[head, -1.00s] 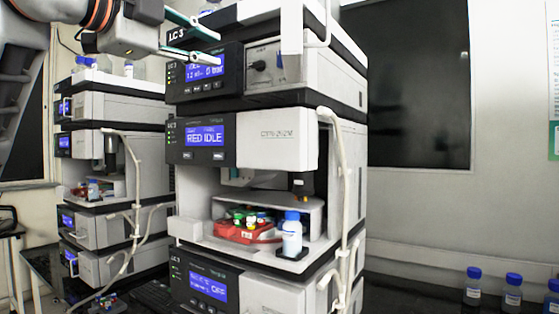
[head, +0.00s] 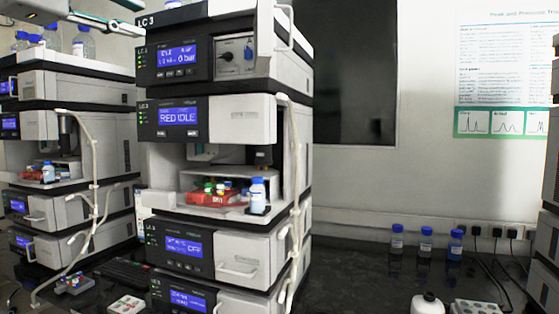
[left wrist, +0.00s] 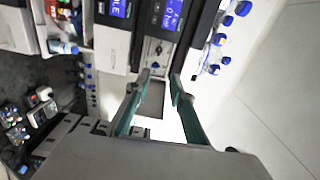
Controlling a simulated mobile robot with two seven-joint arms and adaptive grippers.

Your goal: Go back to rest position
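The instrument stack (head: 215,120) labelled LC 3 is beyond the fingers; I cannot tell the exact gap. My right gripper is in neither view.
A second stack (head: 75,85) stands at left with bottles on top. The open bay holds a red vial tray (head: 213,198) and a blue-capped bottle (head: 258,196). Several blue-capped bottles (head: 426,243) line the dark bench (head: 360,280). A white bottle (head: 427,304) stands at front right.

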